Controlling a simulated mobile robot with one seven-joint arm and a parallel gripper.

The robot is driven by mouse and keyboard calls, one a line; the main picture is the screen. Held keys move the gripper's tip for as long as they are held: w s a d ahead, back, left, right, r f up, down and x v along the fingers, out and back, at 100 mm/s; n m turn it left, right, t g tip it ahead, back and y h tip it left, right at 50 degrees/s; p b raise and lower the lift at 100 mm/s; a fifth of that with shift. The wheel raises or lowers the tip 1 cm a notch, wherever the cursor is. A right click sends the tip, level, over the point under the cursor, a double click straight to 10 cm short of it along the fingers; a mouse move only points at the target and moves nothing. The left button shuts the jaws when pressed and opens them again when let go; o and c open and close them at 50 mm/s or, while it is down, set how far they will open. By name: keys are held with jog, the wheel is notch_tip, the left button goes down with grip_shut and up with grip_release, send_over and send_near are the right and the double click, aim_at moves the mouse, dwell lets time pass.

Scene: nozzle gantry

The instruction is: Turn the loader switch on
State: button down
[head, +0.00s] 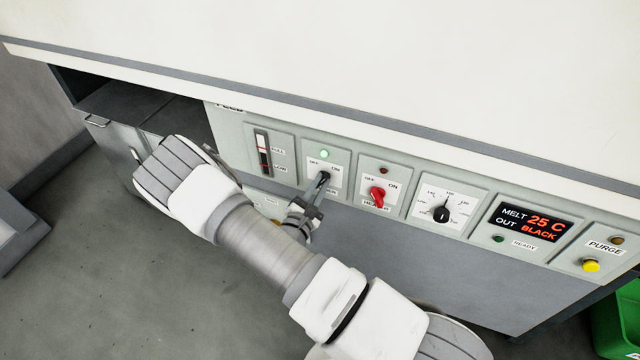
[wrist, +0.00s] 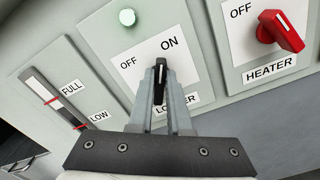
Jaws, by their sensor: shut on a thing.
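The loader switch (wrist: 159,84) is a black rotary knob on a white plate marked OFF and ON. In the wrist view its pointer end points up, toward the ON side. In the head view the knob (head: 324,176) is partly covered by my gripper. The lamp above it (wrist: 127,17) glows pale green, also in the head view (head: 324,154). My gripper (wrist: 160,92) is shut on the knob, one finger on each side; it also shows in the head view (head: 318,187). The fingers hide part of the LOADER label.
The red heater knob (head: 377,196) is close on the right, its lamp dark red. Farther right are a black dial (head: 441,214), a melt display (head: 532,222) and a yellow purge button (head: 591,266). A level gauge (head: 263,152) is on the left. A white top (head: 420,70) overhangs the panel.

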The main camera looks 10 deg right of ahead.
jog(key=c, duration=0.9)
grip_release()
jog(key=shift+o, duration=0.2)
jog(key=shift+s, duration=0.1)
jog(key=p+v, duration=0.1)
jog(key=v, duration=1.6)
jog(key=shift+a+p, duration=0.15)
jog(key=shift+p, duration=0.2)
jog(key=shift+s, duration=0.1)
